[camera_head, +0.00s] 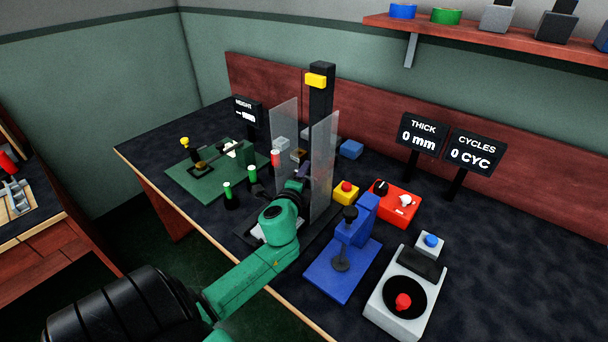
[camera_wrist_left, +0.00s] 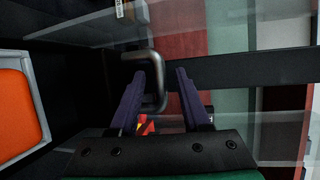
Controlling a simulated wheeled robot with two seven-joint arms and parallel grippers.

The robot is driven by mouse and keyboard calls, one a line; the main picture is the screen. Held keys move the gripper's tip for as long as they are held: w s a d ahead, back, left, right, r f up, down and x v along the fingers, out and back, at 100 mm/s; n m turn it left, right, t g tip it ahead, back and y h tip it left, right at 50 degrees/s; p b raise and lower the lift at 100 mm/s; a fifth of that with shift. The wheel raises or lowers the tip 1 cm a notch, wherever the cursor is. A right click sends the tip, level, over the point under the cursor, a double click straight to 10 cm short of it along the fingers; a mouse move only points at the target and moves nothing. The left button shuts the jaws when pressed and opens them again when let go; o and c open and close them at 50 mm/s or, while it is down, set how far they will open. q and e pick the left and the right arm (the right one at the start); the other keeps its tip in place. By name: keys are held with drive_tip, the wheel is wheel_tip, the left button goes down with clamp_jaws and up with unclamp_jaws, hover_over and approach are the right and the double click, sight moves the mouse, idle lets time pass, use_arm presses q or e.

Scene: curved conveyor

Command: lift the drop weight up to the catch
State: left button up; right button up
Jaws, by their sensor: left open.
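The black drop tower column (camera_head: 321,100) stands between two clear panels, with a yellow block, apparently the catch (camera_head: 316,81), near its top. My left arm reaches in low between the panels, and its left gripper (camera_head: 301,178) is far below the yellow block. In the left wrist view the left gripper (camera_wrist_left: 160,76) is open, with a bent grey handle (camera_wrist_left: 157,82) between its dark fingers. The handle appears joined to a dark body on its left, probably the drop weight (camera_wrist_left: 95,85). Contact with the fingers cannot be told. In the head view the weight is mostly hidden.
Clear panels (camera_head: 324,165) flank the arm closely. A height display (camera_head: 246,112) and a green board (camera_head: 190,180) stand left. A yellow button box (camera_head: 346,194), a blue press (camera_head: 343,270), a red box (camera_head: 396,205) and a grey device (camera_head: 407,300) stand right. The far-right tabletop is clear.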

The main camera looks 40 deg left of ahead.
use_arm(q)
drive_tip(key=shift+c, duration=0.4)
clamp_jaws()
idle(0.9)
